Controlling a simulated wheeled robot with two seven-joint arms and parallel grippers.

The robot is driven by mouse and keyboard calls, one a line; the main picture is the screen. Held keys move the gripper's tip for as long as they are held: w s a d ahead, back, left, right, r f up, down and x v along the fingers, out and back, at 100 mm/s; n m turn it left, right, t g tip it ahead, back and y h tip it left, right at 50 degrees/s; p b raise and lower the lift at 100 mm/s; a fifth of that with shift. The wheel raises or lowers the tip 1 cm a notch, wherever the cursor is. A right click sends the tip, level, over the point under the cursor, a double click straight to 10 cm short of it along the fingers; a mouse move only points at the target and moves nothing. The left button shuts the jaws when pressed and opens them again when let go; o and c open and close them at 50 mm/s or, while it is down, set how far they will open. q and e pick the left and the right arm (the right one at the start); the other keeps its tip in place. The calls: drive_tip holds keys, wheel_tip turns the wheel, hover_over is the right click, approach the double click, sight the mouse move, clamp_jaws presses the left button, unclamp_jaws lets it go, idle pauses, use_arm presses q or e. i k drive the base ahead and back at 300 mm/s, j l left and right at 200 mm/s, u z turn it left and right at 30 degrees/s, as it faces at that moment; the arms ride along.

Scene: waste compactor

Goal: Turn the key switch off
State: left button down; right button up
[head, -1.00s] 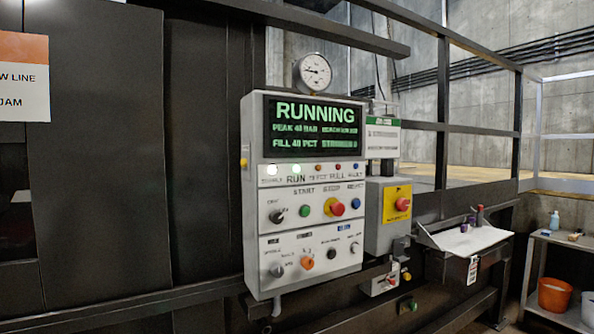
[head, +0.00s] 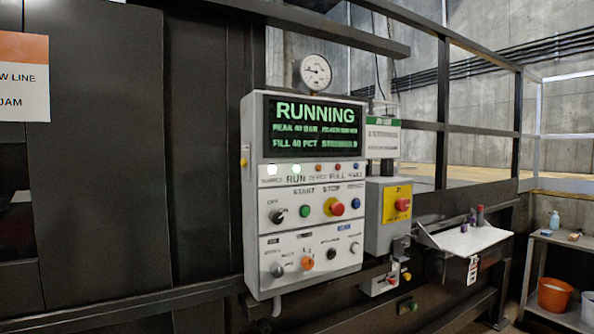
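The control panel (head: 250,200) is a pale grey box on the dark machine, and its screen (head: 313,126) reads RUNNING in green. A rotary switch (head: 277,216) marked OFF sits at the left of the upper row of controls; its knob appears turned away from the OFF label. Another dark-tipped selector (head: 277,269) is at the left of the lower row, its label too small to read. I cannot tell for certain which one is the key switch. Neither of my grippers shows in the head view.
A green button (head: 305,211) and a red stop button (head: 337,208) sit beside the rotary switch. A grey box with a red switch on yellow (head: 402,204) adjoins the panel at right. A white shelf (head: 465,240) and side table (head: 560,240) stand further right. A dark rail runs below the panel.

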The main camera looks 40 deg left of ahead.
sight(277, 217)
drive_tip(key=u, duration=1.25)
